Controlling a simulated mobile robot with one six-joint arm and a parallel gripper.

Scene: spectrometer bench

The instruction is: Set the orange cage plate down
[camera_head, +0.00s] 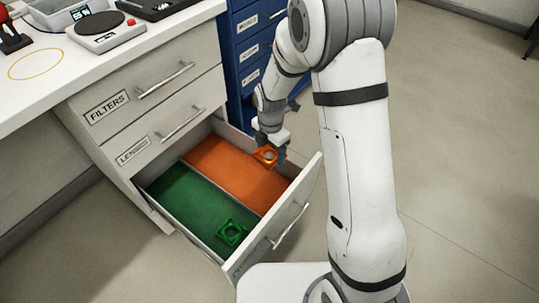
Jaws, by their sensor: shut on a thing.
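The orange cage plate (266,155) is a small square plate with a round hole, at the tip of my gripper (272,147). My gripper is shut on it. The plate shows over the orange-lined compartment (215,164) of the open bottom drawer (286,221), towards its right side. I cannot tell whether the plate touches the drawer floor. A green cage plate (230,233) lies in the green-lined compartment (178,197), near the drawer front.
A divider (222,194) separates the two compartments. The drawers labelled FILTERS (106,107) and LENSES (132,151) are shut above. A blue cabinet (247,50) stands close behind the open drawer. The orange compartment has free room.

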